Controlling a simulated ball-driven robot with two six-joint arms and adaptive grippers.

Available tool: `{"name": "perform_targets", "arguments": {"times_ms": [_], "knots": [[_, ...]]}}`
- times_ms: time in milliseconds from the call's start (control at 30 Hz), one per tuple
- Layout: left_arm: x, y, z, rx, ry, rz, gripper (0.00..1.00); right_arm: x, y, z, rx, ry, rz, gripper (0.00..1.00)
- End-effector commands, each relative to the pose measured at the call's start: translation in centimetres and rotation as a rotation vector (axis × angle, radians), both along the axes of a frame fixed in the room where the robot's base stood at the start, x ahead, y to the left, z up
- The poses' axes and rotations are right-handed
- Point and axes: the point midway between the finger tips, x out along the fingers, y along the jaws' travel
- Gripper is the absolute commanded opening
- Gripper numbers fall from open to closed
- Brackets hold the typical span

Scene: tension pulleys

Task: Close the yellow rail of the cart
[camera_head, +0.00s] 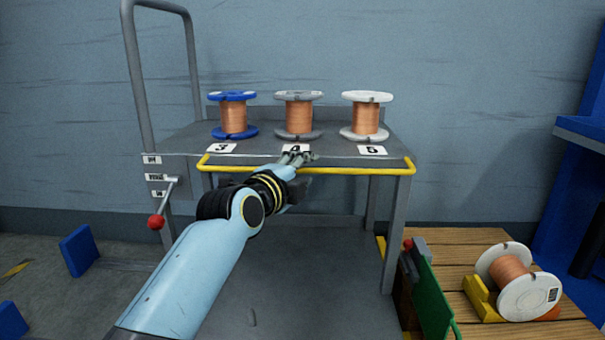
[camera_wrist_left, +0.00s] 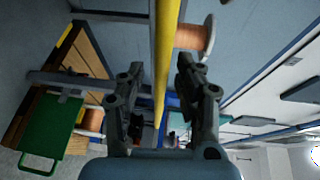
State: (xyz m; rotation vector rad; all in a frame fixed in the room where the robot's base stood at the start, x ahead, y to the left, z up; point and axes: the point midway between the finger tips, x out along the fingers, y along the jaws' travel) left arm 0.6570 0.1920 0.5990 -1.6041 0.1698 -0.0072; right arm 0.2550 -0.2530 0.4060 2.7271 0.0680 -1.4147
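The cart (camera_head: 190,140) stands ahead of me with its grey top. The yellow rail (camera_head: 355,171) runs along the cart's front edge, a little below the top. My left gripper (camera_head: 299,158) is at the middle of the rail, near the label 4, and hides part of it. In the left wrist view the yellow rail (camera_wrist_left: 166,50) runs between the two fingers of my left gripper (camera_wrist_left: 158,80). The fingers are apart, with a gap on each side of the rail. My right gripper is not in view.
A blue spool (camera_head: 233,117), a grey spool (camera_head: 299,117) and a white spool (camera_head: 366,117) of copper wire stand on the cart top. A red-knobbed lever (camera_head: 157,221) is at the cart's left. Another spool (camera_head: 510,270) lies on a wooden pallet (camera_head: 455,253) at right.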

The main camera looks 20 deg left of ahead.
Motion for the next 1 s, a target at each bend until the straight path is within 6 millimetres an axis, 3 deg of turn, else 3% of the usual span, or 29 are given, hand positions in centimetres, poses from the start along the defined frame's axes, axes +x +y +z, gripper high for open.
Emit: {"name": "perform_targets", "arguments": {"times_ms": [167, 433, 1000], "knots": [[-0.01, -0.01, 0.03, 0.0, 0.0, 0.0, 0.34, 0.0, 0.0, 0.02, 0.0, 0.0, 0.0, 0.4], [-0.03, -0.01, 0.01, 0.0, 0.0, 0.0, 0.0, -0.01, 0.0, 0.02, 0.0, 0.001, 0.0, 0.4], [-0.06, -0.01, -0.06, 0.002, 0.006, 0.0, 0.0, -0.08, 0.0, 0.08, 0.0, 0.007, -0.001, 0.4]]}}
